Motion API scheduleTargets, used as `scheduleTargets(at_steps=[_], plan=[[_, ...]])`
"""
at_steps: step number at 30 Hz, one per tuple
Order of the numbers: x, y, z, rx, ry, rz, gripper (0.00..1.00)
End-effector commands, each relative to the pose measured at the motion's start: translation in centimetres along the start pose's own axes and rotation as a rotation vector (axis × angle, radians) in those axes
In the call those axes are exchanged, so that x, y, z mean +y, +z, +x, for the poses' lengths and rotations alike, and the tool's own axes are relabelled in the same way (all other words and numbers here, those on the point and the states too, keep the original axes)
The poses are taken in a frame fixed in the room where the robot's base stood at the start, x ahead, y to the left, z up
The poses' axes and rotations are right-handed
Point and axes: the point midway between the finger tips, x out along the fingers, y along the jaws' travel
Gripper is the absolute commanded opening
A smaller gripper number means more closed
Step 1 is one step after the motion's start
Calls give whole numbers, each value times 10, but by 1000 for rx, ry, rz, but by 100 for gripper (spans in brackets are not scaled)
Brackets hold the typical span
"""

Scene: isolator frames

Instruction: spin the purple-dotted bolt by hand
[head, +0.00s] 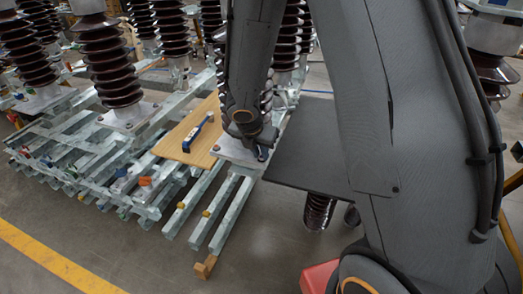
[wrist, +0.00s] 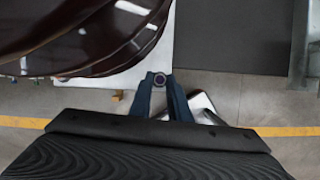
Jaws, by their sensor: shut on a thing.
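The bolt (wrist: 160,79) shows end-on in the wrist view as a small round head with a dark, faintly purplish centre. It is at the edge of a pale base plate (wrist: 120,82), below a dark brown insulator (wrist: 85,35). My gripper (wrist: 160,84) has its two blue-grey fingertips shut on the bolt, one on each side. In the head view my gripper (head: 261,152) reaches down to the corner of the pale plate (head: 236,153). The bolt itself is hidden there by the gripper.
A wooden board (head: 173,144) with a blue level-like tool (head: 197,132) lies left of my gripper. A dark flat panel (head: 310,145) is close on the right. Galvanised beams (head: 205,205) and brown insulators (head: 108,65) crowd the left. Floor is free in front.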

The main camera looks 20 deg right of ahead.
Motion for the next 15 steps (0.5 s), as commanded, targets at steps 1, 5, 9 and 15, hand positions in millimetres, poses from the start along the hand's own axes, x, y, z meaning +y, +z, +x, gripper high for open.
scheduleTargets(at_steps=[1, 5, 9, 15], plan=[[2, 1, -2, -1, -9, 25, 0], [2, 1, -1, -1, -36, 88, 0], [2, 1, -1, -1, -54, 135, 0], [2, 1, -1, -1, -67, 166, 0]])
